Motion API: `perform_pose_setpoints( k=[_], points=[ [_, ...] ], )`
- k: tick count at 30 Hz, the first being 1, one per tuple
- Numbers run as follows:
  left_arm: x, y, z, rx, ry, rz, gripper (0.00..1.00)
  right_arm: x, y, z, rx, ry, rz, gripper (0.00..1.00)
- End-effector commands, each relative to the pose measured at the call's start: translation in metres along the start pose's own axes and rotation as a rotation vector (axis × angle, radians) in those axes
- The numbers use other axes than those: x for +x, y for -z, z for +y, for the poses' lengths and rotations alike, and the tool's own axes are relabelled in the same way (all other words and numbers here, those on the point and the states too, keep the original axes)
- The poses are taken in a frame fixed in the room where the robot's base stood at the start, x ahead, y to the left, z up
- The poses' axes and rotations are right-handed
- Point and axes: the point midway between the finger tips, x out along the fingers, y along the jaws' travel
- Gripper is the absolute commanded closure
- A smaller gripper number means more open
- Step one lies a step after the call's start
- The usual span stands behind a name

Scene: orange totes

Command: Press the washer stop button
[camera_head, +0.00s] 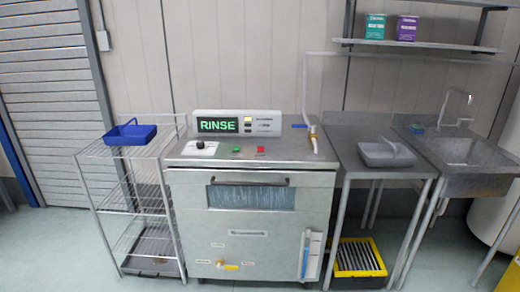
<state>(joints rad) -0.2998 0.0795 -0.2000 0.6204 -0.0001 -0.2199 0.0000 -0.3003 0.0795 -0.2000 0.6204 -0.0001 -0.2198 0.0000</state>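The washer (250,212) is a grey metal unit in the middle of the head view. A green button (236,149) and a red button (260,149) sit side by side on its top front ledge, both uncovered. The red one, on the right, looks like the stop button, but its label is too small to read. A display (217,125) above them reads "RINSE" in green. A dark handle (249,182) crosses the front above a window with bluish streaks. Neither of my grippers shows in the head view.
A wire rack (127,206) with a blue caddy (130,132) stands left of the washer. On the right are a metal table (350,157) with a grey caddy (386,152) and a sink (463,152). A yellow-black crate (358,260) sits below. The floor in front looks clear.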

Motion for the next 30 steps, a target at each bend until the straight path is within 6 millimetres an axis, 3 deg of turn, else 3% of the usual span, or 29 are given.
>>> perform_pose_setpoints(
  k=[1, 7, 30],
  points=[
    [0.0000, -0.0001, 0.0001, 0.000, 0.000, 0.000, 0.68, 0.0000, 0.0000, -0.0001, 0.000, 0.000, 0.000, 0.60],
    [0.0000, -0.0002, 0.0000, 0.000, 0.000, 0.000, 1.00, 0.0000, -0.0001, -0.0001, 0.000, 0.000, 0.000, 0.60],
    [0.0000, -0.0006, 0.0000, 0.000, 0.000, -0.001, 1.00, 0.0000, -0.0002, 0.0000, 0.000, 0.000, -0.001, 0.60]
  ],
)
